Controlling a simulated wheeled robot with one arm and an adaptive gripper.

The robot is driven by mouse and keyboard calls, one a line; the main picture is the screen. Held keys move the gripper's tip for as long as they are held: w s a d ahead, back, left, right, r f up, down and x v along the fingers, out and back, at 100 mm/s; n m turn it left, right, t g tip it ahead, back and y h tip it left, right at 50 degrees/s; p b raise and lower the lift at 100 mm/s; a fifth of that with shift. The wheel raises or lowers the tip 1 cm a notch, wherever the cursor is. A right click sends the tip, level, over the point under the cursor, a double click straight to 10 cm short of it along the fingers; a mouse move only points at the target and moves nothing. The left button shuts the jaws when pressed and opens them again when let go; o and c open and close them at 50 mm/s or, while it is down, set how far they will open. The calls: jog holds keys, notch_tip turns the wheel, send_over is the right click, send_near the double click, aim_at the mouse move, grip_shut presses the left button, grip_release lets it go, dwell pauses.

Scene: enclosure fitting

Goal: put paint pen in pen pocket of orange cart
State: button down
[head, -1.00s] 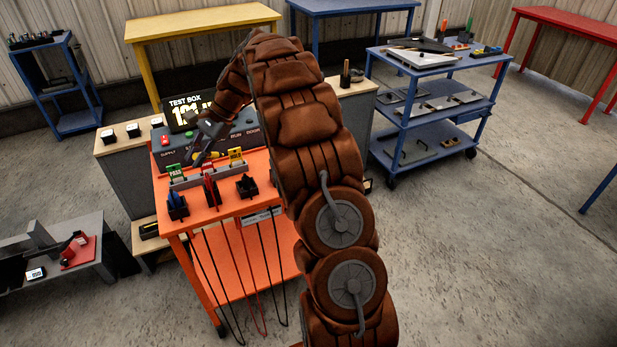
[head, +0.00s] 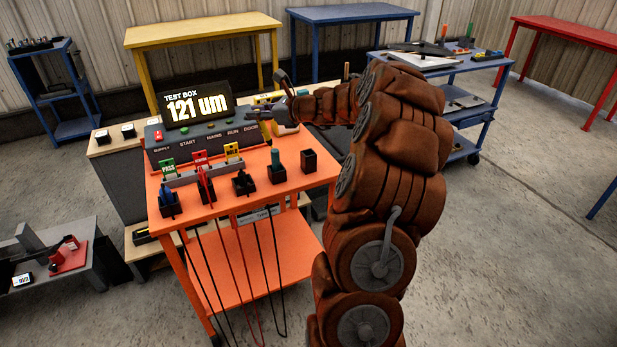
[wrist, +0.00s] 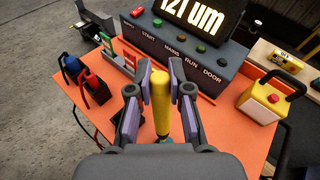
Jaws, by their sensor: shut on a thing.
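The yellow paint pen (wrist: 160,95) stands between my gripper's fingers in the wrist view. My gripper (wrist: 160,82) is shut on it, above the orange cart's top. In the head view my gripper (head: 262,114) is at the back right of the orange cart (head: 225,205), in front of the test box; the pen is hard to make out there. An open black pocket (head: 308,161) stands at the cart's right front, with nothing seen in it. To its left, a black holder (head: 277,174) has a teal-handled thing. No label shows which is the pen pocket.
Black holders with black (head: 243,184), red (head: 205,186) and blue (head: 168,203) leads line the cart's front. A tag rack (head: 200,170) stands behind them. The test box (head: 200,112) is at the back. A yellow box with a red button (wrist: 265,103) is right of my gripper.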

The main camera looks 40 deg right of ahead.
jog(key=s+d+f+m+t+h+b, duration=0.1)
jog(key=s+d+m+t+h+b, duration=0.15)
jog(key=d, duration=0.45)
jog(key=s+d+f+m+t+h+b, duration=0.1)
jog(key=s+d+m+h+b, duration=0.1)
jog(key=s+d+m+h, duration=0.3)
notch_tip(320, 180, down, 10)
jog(key=w+d+n, duration=0.1)
jog(key=shift+d+y+p, duration=0.25)
jog(key=shift+y+p, duration=0.1)
jog(key=shift+p, duration=0.05)
jog(key=shift+w, duration=0.1)
jog(key=c, duration=1.1)
grip_release()
jog(key=shift+s+a+r+b, duration=0.1)
jog(key=shift+s+a+b, duration=0.15)
jog(key=shift+s, duration=1.75)
jog(key=shift+s+a+f+b, duration=0.1)
jog(key=shift+s+b, duration=0.1)
jog(key=shift+s, duration=1.75)
jog(key=shift+s+a+r+b, duration=0.1)
jog(key=shift+s+a+b, duration=0.15)
jog(key=shift+s, duration=1.75)
